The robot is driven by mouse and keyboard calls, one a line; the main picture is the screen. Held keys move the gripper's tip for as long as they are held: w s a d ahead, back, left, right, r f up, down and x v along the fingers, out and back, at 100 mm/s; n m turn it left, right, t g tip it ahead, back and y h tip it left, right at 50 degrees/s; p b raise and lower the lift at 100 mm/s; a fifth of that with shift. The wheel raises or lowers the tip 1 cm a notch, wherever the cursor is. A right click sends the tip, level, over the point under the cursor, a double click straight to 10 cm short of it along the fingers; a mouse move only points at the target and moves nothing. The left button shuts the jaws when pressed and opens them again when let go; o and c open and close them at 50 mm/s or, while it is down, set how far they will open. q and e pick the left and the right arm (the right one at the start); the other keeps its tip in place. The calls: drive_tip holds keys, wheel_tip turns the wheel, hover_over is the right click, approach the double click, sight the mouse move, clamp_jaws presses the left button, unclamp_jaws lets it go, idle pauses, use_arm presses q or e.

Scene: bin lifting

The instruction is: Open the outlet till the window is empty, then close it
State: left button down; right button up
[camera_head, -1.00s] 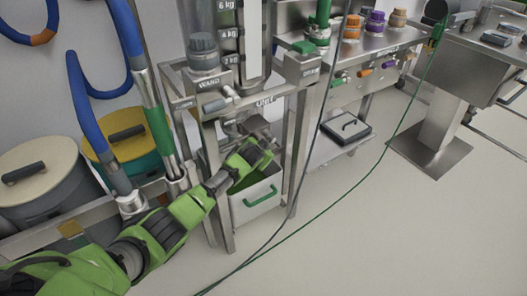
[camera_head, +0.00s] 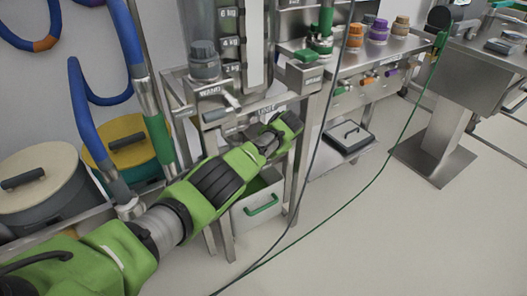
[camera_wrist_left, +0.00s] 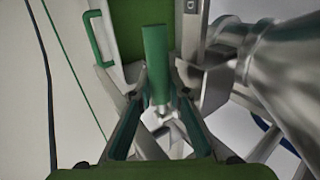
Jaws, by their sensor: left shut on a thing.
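The weighing column's window (camera_head: 254,42), marked in kg, stands at the top centre of the head view; its fill level is hard to tell. The outlet under it is mostly hidden behind my left gripper (camera_head: 275,135). In the left wrist view, my left gripper (camera_wrist_left: 158,88) is shut on a green outlet handle (camera_wrist_left: 155,55), with a finger on each side. A grey bin (camera_head: 246,220) with a green front grip (camera_head: 262,205) stands below the outlet. My right gripper is not in view.
A steel frame leg (camera_head: 296,165) stands right of the bin. Lidded drums (camera_head: 40,180) and blue hoses (camera_head: 90,125) are at the left. A dark hose (camera_head: 310,155) and green cable (camera_head: 385,175) cross in front.

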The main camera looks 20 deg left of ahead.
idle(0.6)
use_arm(q)
drive_tip(key=c, duration=1.9)
unclamp_jaws()
